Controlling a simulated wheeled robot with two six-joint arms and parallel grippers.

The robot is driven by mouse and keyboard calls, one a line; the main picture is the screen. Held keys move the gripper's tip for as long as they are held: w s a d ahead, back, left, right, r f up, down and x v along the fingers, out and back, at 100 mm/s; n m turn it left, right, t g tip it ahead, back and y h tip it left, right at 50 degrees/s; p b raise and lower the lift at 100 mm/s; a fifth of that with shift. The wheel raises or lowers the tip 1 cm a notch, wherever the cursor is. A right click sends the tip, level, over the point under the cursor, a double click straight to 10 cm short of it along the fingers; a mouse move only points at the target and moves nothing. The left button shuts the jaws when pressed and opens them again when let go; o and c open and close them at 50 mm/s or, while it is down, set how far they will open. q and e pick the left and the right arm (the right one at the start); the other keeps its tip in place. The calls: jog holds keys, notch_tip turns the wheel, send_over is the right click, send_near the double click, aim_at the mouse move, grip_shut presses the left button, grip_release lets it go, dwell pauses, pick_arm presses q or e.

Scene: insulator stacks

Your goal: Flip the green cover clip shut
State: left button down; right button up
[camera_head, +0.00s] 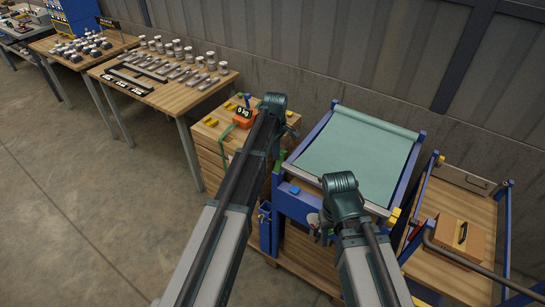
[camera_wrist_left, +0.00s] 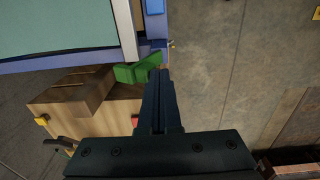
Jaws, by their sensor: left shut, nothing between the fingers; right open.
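The green cover clip (camera_wrist_left: 140,71) is at the corner of the blue-framed table in the left wrist view, beside a light frame rail. Green also shows at the table's left side in the head view (camera_head: 281,156). My left gripper (camera_wrist_left: 159,74) is shut and empty, its fingertips right beside the clip's end; I cannot tell whether they touch. In the head view my left arm hides most of that gripper. My right gripper (camera_head: 321,236) is over the table's front edge, apart from the clip; it is small and partly hidden by its arm, but open.
A pale green sheet (camera_head: 357,150) covers the blue-framed table. A wooden cabinet with an orange scale (camera_head: 243,117) stands to its left. A cart with a wooden box (camera_head: 460,237) stands at the right. Benches with metal parts (camera_head: 165,72) line the wall. Open floor lies at the left.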

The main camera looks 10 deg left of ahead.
aim_at(281, 153)
pick_arm(q)
jog(key=w, duration=0.2)
jog(key=w+d, duration=0.1)
jog(key=shift+w+d+f+b, duration=0.1)
jog(key=shift+w+f+b, duration=0.1)
jog(key=shift+f+b, duration=0.1)
jog(key=shift+w+d+f+b, duration=0.25)
jog(key=shift+w+f+b, duration=0.15)
jog(key=shift+w, duration=0.25)
jog(key=shift+w+d+f+b, duration=0.2)
jog(key=shift+w+f+b, duration=0.15)
jog(key=shift+w, duration=0.3)
jog(key=shift+w+d+f+b, duration=0.25)
jog(key=shift+w+f+b, duration=0.4)
jog(key=shift+f+b, duration=0.05)
jog(key=shift+w+d+f+b, duration=0.25)
jog(key=shift+w+f+b, duration=0.35)
jog(key=shift+f+b, duration=0.05)
jog(key=shift+d+f+g+b, duration=0.1)
jog(key=shift+f+g+b, duration=0.1)
jog(key=shift+g+b, duration=0.25)
jog(key=shift+s+d+f+g+y, duration=0.1)
jog(key=shift+s+d+g+y, duration=0.1)
jog(key=shift+g+y, duration=0.1)
